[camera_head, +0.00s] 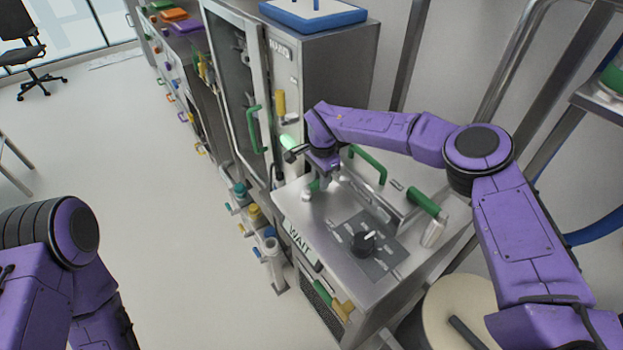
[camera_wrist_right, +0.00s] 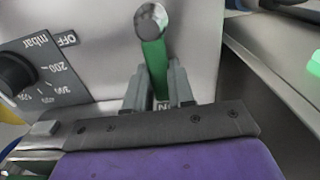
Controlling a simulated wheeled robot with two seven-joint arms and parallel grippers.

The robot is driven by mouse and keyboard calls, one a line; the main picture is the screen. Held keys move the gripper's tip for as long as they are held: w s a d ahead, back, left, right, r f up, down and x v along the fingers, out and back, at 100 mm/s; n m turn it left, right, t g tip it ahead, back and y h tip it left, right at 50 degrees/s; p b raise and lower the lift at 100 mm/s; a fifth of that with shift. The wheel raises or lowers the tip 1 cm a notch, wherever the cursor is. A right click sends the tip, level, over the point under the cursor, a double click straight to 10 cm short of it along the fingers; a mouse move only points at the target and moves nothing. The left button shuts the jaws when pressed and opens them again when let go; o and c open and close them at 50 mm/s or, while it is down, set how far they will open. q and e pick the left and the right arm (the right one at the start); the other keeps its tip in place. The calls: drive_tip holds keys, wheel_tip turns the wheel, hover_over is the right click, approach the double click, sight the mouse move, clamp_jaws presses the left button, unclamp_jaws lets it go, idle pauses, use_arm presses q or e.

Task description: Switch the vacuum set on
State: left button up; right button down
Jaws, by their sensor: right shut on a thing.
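The vacuum set is a steel cabinet (camera_head: 325,232) with a black dial (camera_head: 365,243) on its top and a WAIT sign on its front edge. In the right wrist view the dial (camera_wrist_right: 16,74) shows beside mbar numbers and an OFF label. A green switch lever (camera_wrist_right: 154,62) with a round grey end stands beside it, with lettering near its foot that looks like ON. My right gripper (camera_wrist_right: 160,88) is shut on this lever, a finger on each side. In the head view the right gripper (camera_head: 318,187) is over the cabinet's far left corner. My left gripper is out of view.
A tall steel cabinet (camera_head: 285,75) with a glass door and green handle stands behind. Green handles (camera_head: 368,163) rise from the vacuum set's top, close to my right arm. Bottles line its left side.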

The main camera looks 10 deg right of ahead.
drive_tip(key=shift+w, duration=0.1)
idle(0.4)
drive_tip(key=c, duration=1)
unclamp_jaws()
drive_tip(key=shift+o, duration=0.2)
drive_tip(key=shift+r, duration=0.1)
wheel_tip(320, 180, up, 10)
drive_tip(key=b, duration=0.2)
drive_tip(key=shift+r+b, duration=0.25)
drive_tip(key=shift+b, duration=0.1)
drive_tip(key=shift+a, duration=0.15)
